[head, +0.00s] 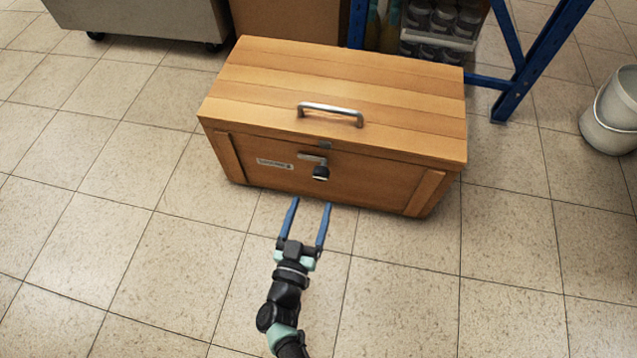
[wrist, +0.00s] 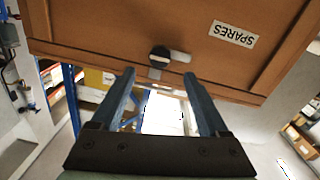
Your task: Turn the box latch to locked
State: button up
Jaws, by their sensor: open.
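The wooden box (head: 330,120) stands on the floor with its lid closed. Its latch (head: 320,173) is on the middle of the front face and has a dark round knob. A pale metal bar beside the knob lies about level, reaching left in the head view. The latch also shows in the wrist view (wrist: 160,54), where the box appears upside down. My gripper (head: 311,203) is open and empty in front of the box, just below the latch in the head view. Its two blue fingers (wrist: 159,74) point toward the front face, apart from the latch.
A metal handle (head: 330,112) sits on the lid. A "SPARES" label (wrist: 233,34) is on the front face. A blue shelf frame (head: 530,65) with jars stands behind the box, and a grey bucket (head: 612,115) stands at right. The tiled floor in front is clear.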

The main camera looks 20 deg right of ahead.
aim_at(320, 178)
jog(key=b+x, duration=0.3)
jog(key=x, duration=0.3)
jog(key=shift+w+d+f, duration=0.1)
jog(key=shift+d+f, duration=0.05)
jog(key=shift+f, duration=0.05)
jog(key=shift+b+x, duration=0.55)
jog(key=shift+x, duration=0.25)
jog(key=shift+r, duration=0.2)
grip_shut()
